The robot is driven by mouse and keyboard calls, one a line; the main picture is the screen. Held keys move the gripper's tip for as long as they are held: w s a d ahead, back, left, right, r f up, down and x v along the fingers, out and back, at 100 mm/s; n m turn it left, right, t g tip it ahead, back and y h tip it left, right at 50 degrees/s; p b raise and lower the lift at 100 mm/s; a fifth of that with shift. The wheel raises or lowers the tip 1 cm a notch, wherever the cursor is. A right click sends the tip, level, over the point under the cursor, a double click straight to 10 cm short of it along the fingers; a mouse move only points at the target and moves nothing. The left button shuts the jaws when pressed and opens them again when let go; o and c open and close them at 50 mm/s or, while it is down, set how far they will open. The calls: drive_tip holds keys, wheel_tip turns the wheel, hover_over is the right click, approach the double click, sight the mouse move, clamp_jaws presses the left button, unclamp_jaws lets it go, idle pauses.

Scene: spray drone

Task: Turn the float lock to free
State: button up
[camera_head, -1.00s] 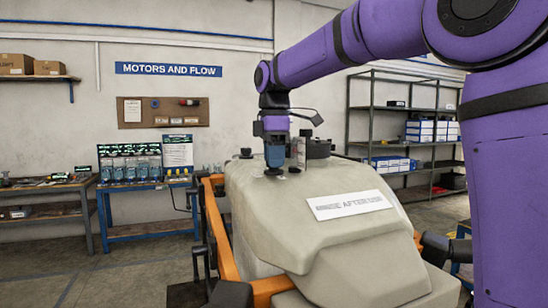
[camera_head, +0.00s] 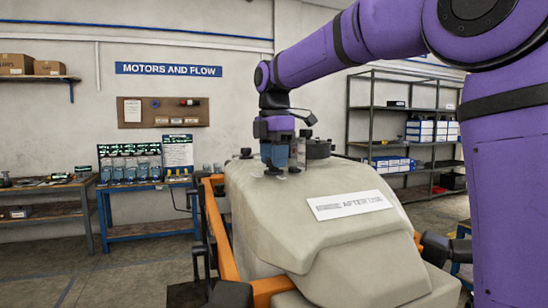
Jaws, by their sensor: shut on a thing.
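A beige tank (camera_head: 265,215) of the spray drone fills the middle of the view, with a white label (camera_head: 348,204) on its sloping face. My gripper (camera_head: 275,168) points down at the tank's top, left of a dark round cap (camera_head: 318,149). Its jaws are shut on a small part at the tank top, which I take to be the float lock. The jaws hide most of that part, so its turned position cannot be read. A small black knob (camera_head: 246,153) stands on the tank just left of my gripper.
An orange frame (camera_head: 217,228) runs along the tank's left side. Behind it stand a blue bench (camera_head: 150,232) with several bottles and a wooden bench (camera_head: 50,211). Metal shelves (camera_head: 405,107) stand at the back right.

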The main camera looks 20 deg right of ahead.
drive_tip(key=o, duration=0.9)
drive_tip(key=shift+o, duration=0.2)
wheel_tip(320, 180, up, 11)
idle(0.3)
drive_tip(key=s+d+f+m+t, duration=0.2)
drive_tip(key=s+d+f+m, duration=0.1)
drive_tip(key=s+f+m, duration=0.7)
drive_tip(key=s+d+f+m+t, duration=0.3)
drive_tip(key=s+f+m, duration=0.7)
drive_tip(key=s, duration=0.9)
wheel_tip(320, 180, down, 2)
drive_tip(key=shift+s+f+m, duration=0.1)
drive_tip(key=shift+s+m, duration=0.2)
